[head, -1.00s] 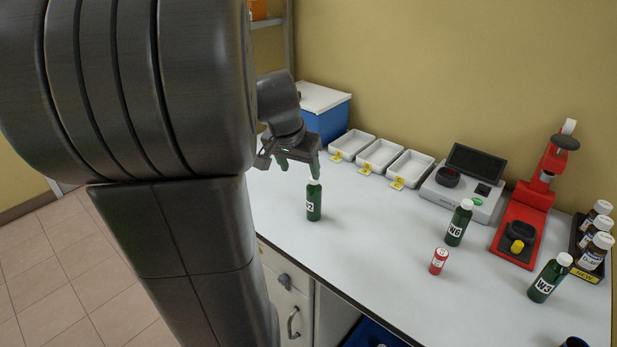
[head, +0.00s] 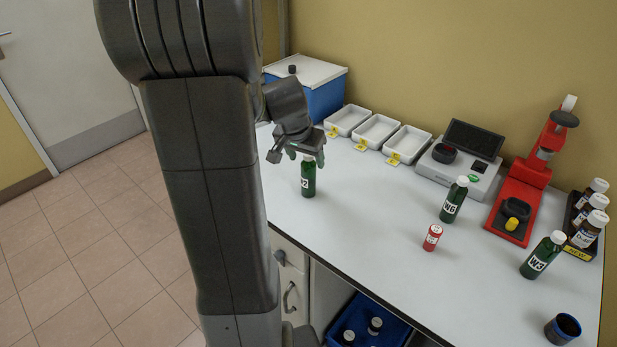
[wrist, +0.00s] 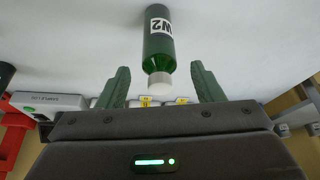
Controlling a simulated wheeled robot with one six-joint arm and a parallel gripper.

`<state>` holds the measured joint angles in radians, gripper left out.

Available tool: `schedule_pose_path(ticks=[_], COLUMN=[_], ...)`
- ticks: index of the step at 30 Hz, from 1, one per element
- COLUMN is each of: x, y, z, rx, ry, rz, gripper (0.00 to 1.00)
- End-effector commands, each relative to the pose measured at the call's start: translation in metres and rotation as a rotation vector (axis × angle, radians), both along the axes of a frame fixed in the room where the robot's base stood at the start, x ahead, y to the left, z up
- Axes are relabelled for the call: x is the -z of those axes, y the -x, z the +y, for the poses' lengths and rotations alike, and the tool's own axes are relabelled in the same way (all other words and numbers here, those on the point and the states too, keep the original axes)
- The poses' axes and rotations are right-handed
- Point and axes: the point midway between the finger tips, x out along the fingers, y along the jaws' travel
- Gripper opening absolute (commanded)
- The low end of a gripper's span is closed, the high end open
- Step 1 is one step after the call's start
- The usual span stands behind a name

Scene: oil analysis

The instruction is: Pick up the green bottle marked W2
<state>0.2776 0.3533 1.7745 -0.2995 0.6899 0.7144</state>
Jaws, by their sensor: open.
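My gripper (head: 305,155) is open right above the bottle's top. Its fingers in the wrist view (wrist: 160,85) stand apart on either side of the cap, with a gap on both sides.
Green bottles W6 (head: 453,200) and W3 (head: 542,256) and a small red bottle (head: 432,238) stand to the right. A blue box (head: 310,88) is behind my gripper.

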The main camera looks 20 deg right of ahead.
Motion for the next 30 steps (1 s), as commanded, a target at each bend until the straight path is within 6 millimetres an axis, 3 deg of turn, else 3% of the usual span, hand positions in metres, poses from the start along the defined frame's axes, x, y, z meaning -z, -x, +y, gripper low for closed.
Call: schedule_pose_path(ticks=[9,18,19,27,30], x=[0.032,0.036,0.036,0.036,0.036], y=[-0.013,-0.015,-0.015,-0.015,-0.015], z=[-0.015,-0.016,-0.016,-0.016,-0.016], rx=[0.001,0.000,0.000,0.000,0.000], ry=[-0.001,0.000,0.000,0.000,0.001], rz=[0.002,0.000,0.000,0.000,-0.001], gripper=[0.61,0.61,0.59,0.09,0.09])
